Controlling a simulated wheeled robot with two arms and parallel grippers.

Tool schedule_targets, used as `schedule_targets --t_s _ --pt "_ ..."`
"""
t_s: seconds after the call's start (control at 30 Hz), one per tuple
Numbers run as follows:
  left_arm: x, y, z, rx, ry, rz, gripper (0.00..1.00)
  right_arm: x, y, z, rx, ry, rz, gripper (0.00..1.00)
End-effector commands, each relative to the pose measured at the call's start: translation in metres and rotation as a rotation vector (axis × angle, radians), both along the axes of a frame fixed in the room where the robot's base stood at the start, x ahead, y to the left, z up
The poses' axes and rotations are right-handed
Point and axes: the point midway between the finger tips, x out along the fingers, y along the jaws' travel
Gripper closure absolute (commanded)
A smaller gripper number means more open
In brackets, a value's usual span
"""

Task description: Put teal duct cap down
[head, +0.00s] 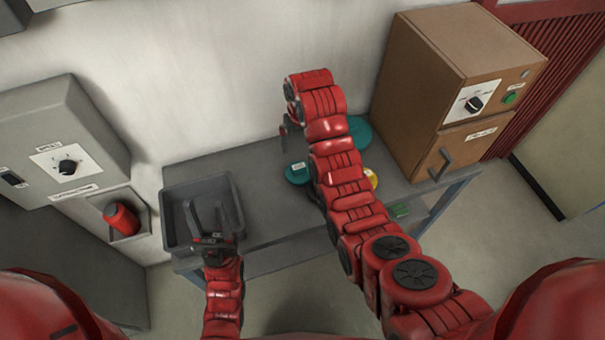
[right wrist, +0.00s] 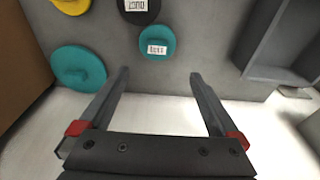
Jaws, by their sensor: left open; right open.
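A small teal disc (head: 297,174) with a white label lies flat on the grey table. It also shows in the right wrist view (right wrist: 157,43), apart from the fingers. A larger teal disc (head: 360,130) lies near the wooden cabinet, partly hidden by my right arm; it also shows in the right wrist view (right wrist: 78,68). I cannot tell which is the duct cap. My right gripper (head: 287,137) is open and empty over the table's back, behind the small teal disc. It also shows in the right wrist view (right wrist: 160,85). My left gripper (head: 207,212) is open and empty over the grey bin.
The grey bin (head: 177,200) stands on the table's left end. A yellow disc (head: 371,179) and a black labelled disc (right wrist: 138,10) lie near the teal ones. The wooden cabinet (head: 422,75) stands at the right. A red cylinder (head: 121,219) sits in a wall holder.

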Motion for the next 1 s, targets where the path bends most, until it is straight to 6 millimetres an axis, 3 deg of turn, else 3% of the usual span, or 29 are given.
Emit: schedule_targets --t_s 0.03,0.2,0.6,0.67,1.0 --pt "0.0 0.0 -0.017 0.0 0.0 0.0 0.5 0.001 0.0 -0.015 0.0 -0.001 -0.001 0.03" --pt "0.0 0.0 -0.051 0.0 0.0 0.0 0.5 0.006 0.001 -0.042 0.001 -0.004 -0.002 0.03" --pt "0.0 0.0 -0.116 0.0 0.0 0.0 0.5 0.014 0.004 -0.095 0.001 -0.004 -0.001 0.03" --pt "0.0 0.0 -0.097 0.0 0.001 0.0 0.5 0.014 0.004 -0.092 -0.001 0.002 0.0 0.03" --pt "0.0 0.0 -0.076 0.0 0.0 0.0 0.5 0.021 0.004 -0.119 -0.001 0.002 0.0 0.03"
